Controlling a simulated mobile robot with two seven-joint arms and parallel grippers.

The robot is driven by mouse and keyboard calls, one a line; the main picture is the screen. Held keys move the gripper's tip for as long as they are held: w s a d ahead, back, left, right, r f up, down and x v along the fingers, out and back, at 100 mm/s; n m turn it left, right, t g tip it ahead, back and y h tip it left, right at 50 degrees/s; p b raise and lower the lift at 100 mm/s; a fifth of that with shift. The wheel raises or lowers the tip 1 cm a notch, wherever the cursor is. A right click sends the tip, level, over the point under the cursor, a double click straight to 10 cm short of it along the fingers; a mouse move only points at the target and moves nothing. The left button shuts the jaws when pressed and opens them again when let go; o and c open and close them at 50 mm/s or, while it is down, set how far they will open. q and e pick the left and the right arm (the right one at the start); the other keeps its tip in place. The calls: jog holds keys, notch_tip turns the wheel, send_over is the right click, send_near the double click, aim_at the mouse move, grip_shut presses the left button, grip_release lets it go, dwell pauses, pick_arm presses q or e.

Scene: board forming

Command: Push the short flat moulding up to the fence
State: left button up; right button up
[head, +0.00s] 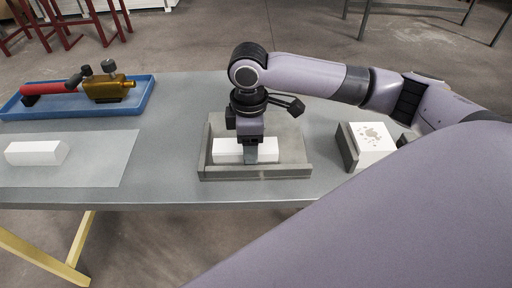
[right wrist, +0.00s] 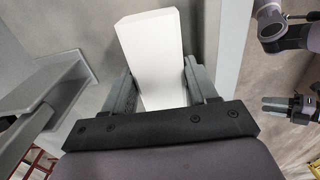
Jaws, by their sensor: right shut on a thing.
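The white moulding (head: 228,152) lies on a grey base plate (head: 292,138), near the raised fence (head: 258,173) along its front edge. Whether it touches that fence is unclear. My right gripper (head: 249,156) reaches down onto its middle and is shut on it. In the right wrist view the moulding (right wrist: 152,45) sits between the two fingers (right wrist: 158,92). A grey raised wall (right wrist: 40,88) stands to the left in that view. My left gripper (right wrist: 288,105) shows small and dark at the right of the right wrist view; its jaws are too small to judge.
Another white moulding (head: 35,152) lies on a pale mat (head: 105,165) at the left. A blue tray (head: 70,105) holds a red-handled torch (head: 48,87) and a brass piece (head: 108,88). A speckled white block (head: 372,139) stands at the right by a grey upright (head: 347,147).

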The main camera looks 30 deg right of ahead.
jog(key=shift+w+a+p, duration=0.4)
jog(key=shift+a+p, duration=0.05)
jog(key=shift+a, duration=0.25)
jog(key=o, duration=1.3)
jog(key=shift+c, duration=0.2)
pick_arm(q)
jog(key=shift+r, duration=0.4)
pick_arm(e)
jog(key=shift+f, duration=0.15)
jog(key=shift+r, duration=0.25)
notch_tip(320, 180, up, 7)
jog(key=shift+w+p, duration=0.1)
jog(key=shift+p, duration=0.25)
pick_arm(q)
jog(key=shift+s+a+f, duration=0.2)
jog(key=shift+s+a, duration=0.1)
jog(key=shift+a, duration=0.05)
